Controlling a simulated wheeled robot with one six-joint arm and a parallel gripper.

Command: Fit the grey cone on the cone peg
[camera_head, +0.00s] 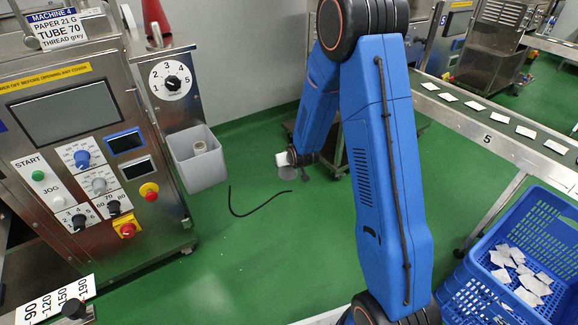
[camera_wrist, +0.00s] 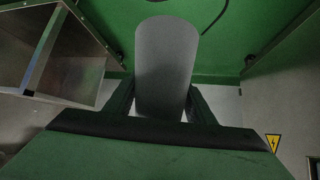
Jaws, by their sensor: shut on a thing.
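My gripper (camera_head: 293,160) is at the end of the blue arm, over the green floor to the right of the machine. It is shut on the grey cone (camera_wrist: 166,60), which sits between the two fingers in the wrist view. In the head view the cone (camera_head: 287,173) shows only as a small grey shape at the gripper, with a pale patch beside it. A red cone (camera_head: 155,22) stands on top of the machine at upper left, cut off by the frame. No bare cone peg can be clearly made out.
The machine (camera_head: 75,150) with a screen and knobs fills the left. A conveyor (camera_head: 480,125) with teabags and a blue crate (camera_head: 540,235) are at right. A black cable (camera_head: 255,208) lies on the floor.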

